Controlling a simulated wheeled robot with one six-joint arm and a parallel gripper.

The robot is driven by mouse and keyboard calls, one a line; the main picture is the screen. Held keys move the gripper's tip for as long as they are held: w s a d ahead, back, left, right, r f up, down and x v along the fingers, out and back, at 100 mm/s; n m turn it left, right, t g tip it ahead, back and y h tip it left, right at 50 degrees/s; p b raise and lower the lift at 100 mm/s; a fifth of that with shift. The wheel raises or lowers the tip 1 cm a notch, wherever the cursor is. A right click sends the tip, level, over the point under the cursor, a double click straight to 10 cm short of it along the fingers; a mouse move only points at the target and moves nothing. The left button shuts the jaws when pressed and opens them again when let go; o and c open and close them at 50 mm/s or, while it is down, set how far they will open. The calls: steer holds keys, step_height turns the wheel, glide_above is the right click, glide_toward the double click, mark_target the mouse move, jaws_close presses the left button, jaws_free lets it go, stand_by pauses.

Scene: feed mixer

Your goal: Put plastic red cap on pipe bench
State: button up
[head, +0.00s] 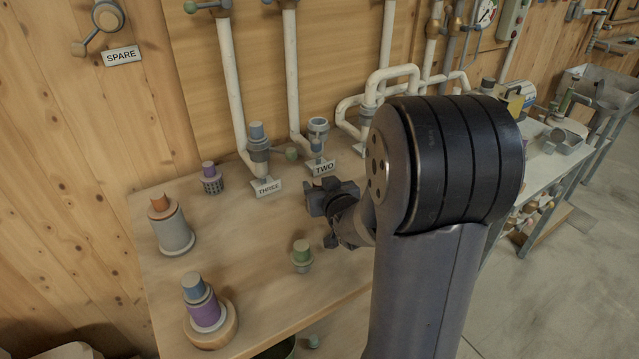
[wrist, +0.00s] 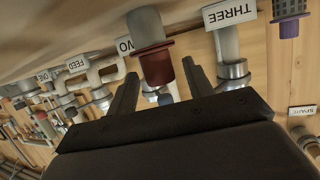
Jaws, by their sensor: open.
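A dark red cap-like piece (wrist: 157,67) with a grey cylinder (wrist: 146,27) on its other side shows in the wrist view, which is upside down. The red piece lies between the two finger lines of my gripper (wrist: 159,72). My gripper is open. I cannot tell whether the fingers touch the red piece. In the head view my gripper (head: 333,207) is above the wooden bench (head: 235,270), in front of the TWO pipe (head: 318,140). My gripper and arm hide the red piece there.
On the bench stand a green-topped piece (head: 302,253), a purple-topped basket piece (head: 211,178), an orange-topped grey cylinder (head: 171,225) and a blue and purple stack (head: 205,305). The THREE pipe (head: 257,150) stands at the back. The bench's middle left is clear.

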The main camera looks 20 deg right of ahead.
steer(key=v, duration=0.9)
steer(key=shift+w+d+r+p, duration=0.1)
steer(key=shift+p, duration=0.25)
steer(key=shift+v, duration=0.9)
